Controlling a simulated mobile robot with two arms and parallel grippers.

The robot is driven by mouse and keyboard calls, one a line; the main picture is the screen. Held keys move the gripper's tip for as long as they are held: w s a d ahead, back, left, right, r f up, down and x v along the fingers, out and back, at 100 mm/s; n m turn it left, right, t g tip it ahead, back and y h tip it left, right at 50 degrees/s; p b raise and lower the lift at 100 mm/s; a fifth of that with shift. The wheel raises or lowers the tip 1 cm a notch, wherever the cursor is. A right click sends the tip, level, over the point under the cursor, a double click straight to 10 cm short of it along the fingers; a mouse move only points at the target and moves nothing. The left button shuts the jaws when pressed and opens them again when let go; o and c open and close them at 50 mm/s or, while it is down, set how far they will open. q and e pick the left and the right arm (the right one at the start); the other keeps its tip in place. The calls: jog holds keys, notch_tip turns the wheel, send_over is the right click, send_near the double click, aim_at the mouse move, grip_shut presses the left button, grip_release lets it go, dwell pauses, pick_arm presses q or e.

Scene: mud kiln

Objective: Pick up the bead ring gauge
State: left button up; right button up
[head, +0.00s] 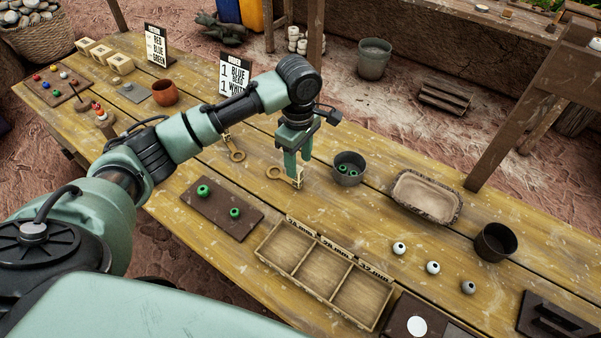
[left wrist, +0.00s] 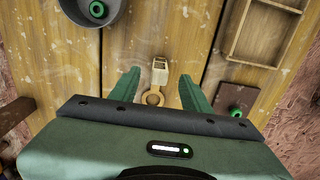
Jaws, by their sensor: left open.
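A wooden bead ring gauge (head: 274,172) lies on the yellow plank table, a ring with a flat handle. It also shows in the left wrist view (left wrist: 153,98), with its pale handle end (left wrist: 160,68) pointing away from my palm. My left gripper (head: 298,166) is open over the gauge, fingers pointing down. In the left wrist view, the fingers (left wrist: 159,77) stand on either side of the gauge, with nothing held. In the head view, a finger partly covers the handle. I cannot tell the exact height of the fingertips.
A three-part wooden tray (head: 302,258) and a dark board with green beads (head: 218,221) lie in front. A stone-rimmed dish (head: 428,217) and several pale beads (head: 433,268) lie to the right.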

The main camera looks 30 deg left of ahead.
aim_at(298, 177)
pick_arm(q)
jog(key=shift+s+f, duration=0.2)
jog(key=shift+f, duration=0.4)
jog(key=shift+s+f, duration=0.2)
jog(key=shift+f, duration=0.4)
jog(key=shift+w+a+f+p, duration=0.15)
jog(key=shift+w+f+p, duration=0.1)
jog(key=shift+f, duration=0.4)
jog(key=shift+w+a+f+p, duration=0.1)
jog(key=shift+w+f+p, duration=0.1)
jog(key=shift+f, duration=0.4)
notch_tip(298, 177, down, 2)
jog(key=shift+f, duration=0.15)
jog(key=c, duration=0.9)
grip_shut()
pick_arm(e)
jog(key=s, duration=0.3)
jog(key=shift+s+r, duration=0.3)
jog(key=shift+r, duration=0.1)
